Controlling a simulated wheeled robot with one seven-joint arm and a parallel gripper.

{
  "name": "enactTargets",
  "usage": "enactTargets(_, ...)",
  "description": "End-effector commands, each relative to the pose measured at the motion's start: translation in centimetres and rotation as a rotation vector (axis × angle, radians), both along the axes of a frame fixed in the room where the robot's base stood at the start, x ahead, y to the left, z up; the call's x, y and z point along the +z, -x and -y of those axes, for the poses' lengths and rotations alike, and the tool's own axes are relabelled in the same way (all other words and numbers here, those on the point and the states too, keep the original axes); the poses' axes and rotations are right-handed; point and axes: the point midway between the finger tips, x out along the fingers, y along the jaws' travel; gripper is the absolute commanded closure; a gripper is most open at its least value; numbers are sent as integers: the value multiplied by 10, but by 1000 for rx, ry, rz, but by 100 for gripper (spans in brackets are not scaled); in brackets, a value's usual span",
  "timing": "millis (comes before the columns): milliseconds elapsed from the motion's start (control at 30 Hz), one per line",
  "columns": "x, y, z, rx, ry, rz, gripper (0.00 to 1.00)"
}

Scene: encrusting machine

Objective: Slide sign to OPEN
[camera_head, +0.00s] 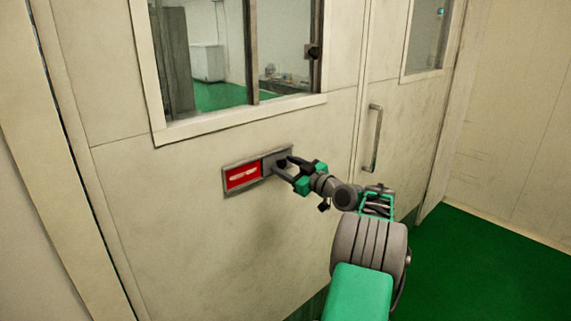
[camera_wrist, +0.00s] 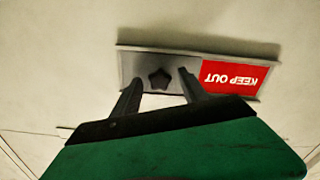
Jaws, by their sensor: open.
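The sliding sign (camera_head: 243,175) is a flat grey plate on the wall panel below the window. Its left half shows a red face with white lettering in the head view. In the wrist view the sign is upside down, and its red face (camera_wrist: 232,78) reads KEEP OUT. The grey slider cover has a dark star-shaped knob (camera_wrist: 159,78). My gripper (camera_head: 284,167) is at the right half of the sign. In the wrist view its open fingers (camera_wrist: 160,85) lie on either side of the knob. I cannot tell whether they touch it.
A window (camera_head: 222,107) with a pale frame is above the sign. A door with a vertical handle (camera_head: 375,138) is to the right of my gripper. The green floor (camera_head: 500,270) is clear at the lower right.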

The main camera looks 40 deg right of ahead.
Motion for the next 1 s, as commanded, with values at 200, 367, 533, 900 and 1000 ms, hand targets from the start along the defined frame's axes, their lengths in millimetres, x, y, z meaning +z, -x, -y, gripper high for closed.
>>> enactTargets(200,0,-2,0,-1,0,-1,49)
enactTargets(367,0,-2,0,-1,0,-1,59)
enactTargets(533,0,-2,0,0,0,-1,72)
enactTargets(900,0,-2,0,0,0,-1,100)
enactTargets(1000,0,-2,0,0,0,-1,100)
